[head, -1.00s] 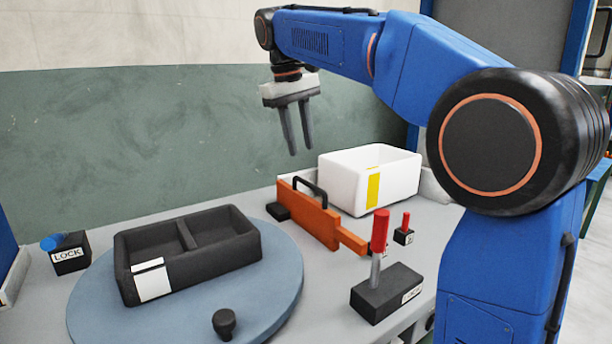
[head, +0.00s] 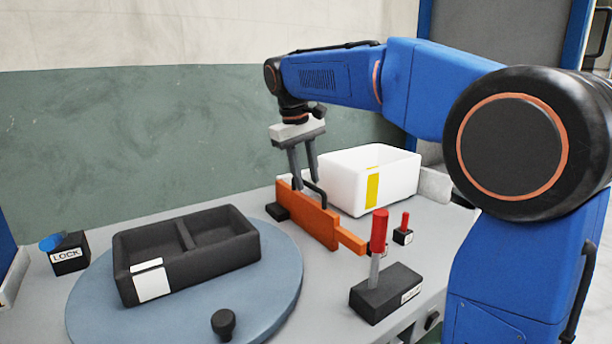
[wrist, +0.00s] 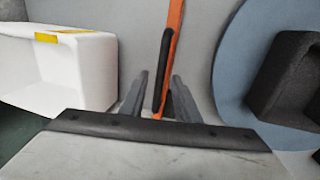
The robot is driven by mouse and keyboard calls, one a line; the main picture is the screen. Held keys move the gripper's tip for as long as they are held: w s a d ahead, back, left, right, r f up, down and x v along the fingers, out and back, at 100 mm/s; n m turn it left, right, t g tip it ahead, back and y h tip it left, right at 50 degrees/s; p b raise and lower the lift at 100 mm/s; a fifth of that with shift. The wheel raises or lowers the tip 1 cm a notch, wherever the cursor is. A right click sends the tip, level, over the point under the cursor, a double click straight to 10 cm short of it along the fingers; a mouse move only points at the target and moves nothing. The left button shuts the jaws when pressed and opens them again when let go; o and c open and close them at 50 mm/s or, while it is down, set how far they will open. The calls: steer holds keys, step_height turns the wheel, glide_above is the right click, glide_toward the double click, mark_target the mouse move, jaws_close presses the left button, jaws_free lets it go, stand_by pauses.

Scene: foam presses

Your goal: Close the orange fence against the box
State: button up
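The orange fence (head: 321,222) stands upright on the grey table, with a black bar handle (head: 318,193) along its top. The white box (head: 351,178) with a yellow stripe stands behind it and to its right. In the wrist view a strip of grey table separates the fence (wrist: 176,22) from the box (wrist: 62,60). My gripper (head: 304,184) points down just above the far end of the fence, near the handle. In the wrist view my gripper (wrist: 158,84) is open, and its fingers straddle the handle (wrist: 162,68). Contact cannot be told.
A dark two-compartment tray (head: 188,247) sits on a blue turntable (head: 268,287) at the left. A red-handled lever (head: 378,245) on a black block and a small red switch (head: 404,229) stand right of the fence. A block labelled LOCK (head: 67,254) is at the far left.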

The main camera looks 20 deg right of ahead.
jaws_close()
steer(key=w+d, duration=0.1)
steer(key=d, duration=0.2)
steer(key=w+d, duration=0.1)
steer(key=d, duration=0.3)
steer(key=w+d, duration=0.1)
steer(key=d, duration=0.3)
steer(key=shift+w, duration=0.3)
jaws_free()
steer(key=s+a+r, duration=0.1)
steer(key=a+r, duration=0.2)
steer(key=r, duration=1.4)
steer(key=shift+a, duration=0.15)
